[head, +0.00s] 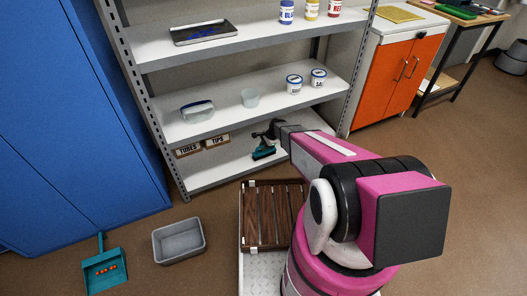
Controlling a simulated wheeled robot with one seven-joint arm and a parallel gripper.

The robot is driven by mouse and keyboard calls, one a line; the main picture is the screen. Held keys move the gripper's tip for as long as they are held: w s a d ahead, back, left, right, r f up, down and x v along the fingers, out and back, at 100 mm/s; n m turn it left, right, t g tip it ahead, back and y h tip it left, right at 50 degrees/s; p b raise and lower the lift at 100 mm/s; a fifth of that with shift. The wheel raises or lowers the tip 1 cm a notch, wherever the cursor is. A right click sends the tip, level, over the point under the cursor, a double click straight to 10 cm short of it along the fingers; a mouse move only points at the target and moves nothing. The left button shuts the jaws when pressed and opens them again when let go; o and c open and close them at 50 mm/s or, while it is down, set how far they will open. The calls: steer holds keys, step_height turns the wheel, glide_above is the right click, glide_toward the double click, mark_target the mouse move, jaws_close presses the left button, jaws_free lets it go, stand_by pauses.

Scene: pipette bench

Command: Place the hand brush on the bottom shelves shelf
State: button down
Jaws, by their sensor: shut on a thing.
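The hand brush (263,153), teal with dark bristles, is at the bottom shelf (215,172) of the grey metal shelving unit. My gripper (268,140) reaches in under the middle shelf and is shut on the brush. The brush is low over the front middle of the bottom shelf's white board. I cannot tell whether it touches the board. My gripper and arm hide part of the brush and the right part of the shelf.
Boxes labelled TUBES (188,151) and TIPS (217,140) stand left on the bottom shelf. The middle shelf (225,120) above holds containers. A wooden slatted crate (262,230) is in front. A grey bin (179,241) and teal dustpan (105,271) are on the floor.

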steer(key=shift+f, duration=1.75)
steer(key=shift+f, duration=0.2)
steer(key=c, duration=1.1)
jaws_free()
steer(key=shift+o, duration=0.2)
